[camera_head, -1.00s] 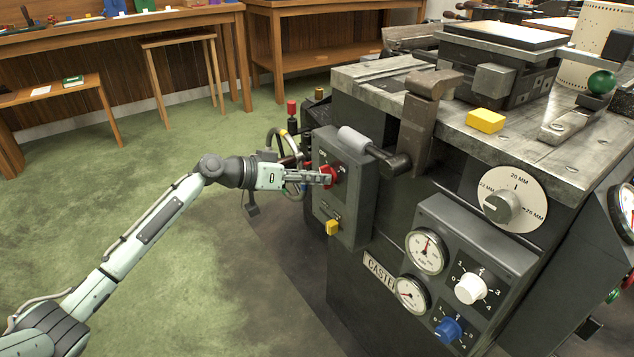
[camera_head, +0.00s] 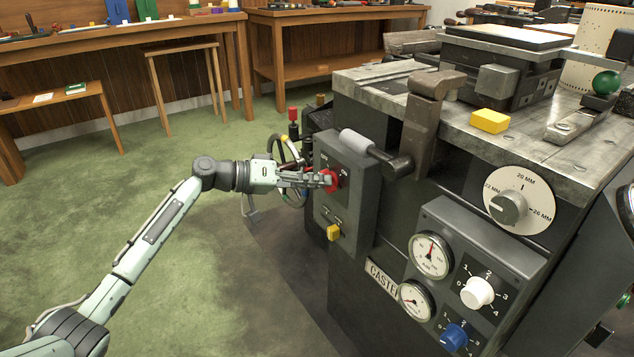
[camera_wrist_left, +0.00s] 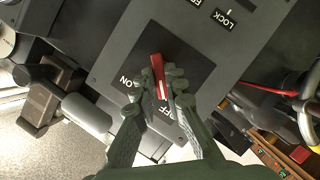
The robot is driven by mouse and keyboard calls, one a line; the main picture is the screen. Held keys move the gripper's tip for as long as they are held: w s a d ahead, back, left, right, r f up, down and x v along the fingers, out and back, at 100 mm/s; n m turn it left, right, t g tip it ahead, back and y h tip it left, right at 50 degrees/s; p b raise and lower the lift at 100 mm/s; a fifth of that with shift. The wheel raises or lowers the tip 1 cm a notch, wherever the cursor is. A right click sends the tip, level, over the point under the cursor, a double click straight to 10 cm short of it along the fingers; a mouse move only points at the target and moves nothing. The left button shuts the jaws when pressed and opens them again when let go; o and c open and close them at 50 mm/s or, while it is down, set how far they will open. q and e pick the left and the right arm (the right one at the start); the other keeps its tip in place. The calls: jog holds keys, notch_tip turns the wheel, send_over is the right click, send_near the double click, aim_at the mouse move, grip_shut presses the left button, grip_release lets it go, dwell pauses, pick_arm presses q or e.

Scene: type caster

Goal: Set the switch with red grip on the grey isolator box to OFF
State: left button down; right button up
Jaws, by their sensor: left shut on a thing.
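The grey isolator box (camera_head: 357,210) is on the left face of the caster machine. Its switch with red grip (camera_head: 331,181) sits on a dark plate lettered OFF and ON. My left gripper (camera_head: 328,182) is at the box, shut on the red grip. In the left wrist view, the red grip (camera_wrist_left: 159,75) stands between the two fingers, and its white-marked end points towards the OFF lettering, which the fingers partly cover. The ON lettering is off to the left there. My right gripper is not in view.
A yellow switch (camera_head: 334,232) sits lower on the same box. A lever with a grey handle (camera_head: 362,143) juts out just above and right. A handwheel (camera_head: 284,160) is behind my left gripper. Gauges and a white knob (camera_head: 477,292) are at right. The green floor at left is clear.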

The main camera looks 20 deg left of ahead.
pick_arm(q)
jog(key=c, duration=1.6)
grip_release()
jog(key=v, duration=1.2)
jog(key=shift+d, duration=0.1)
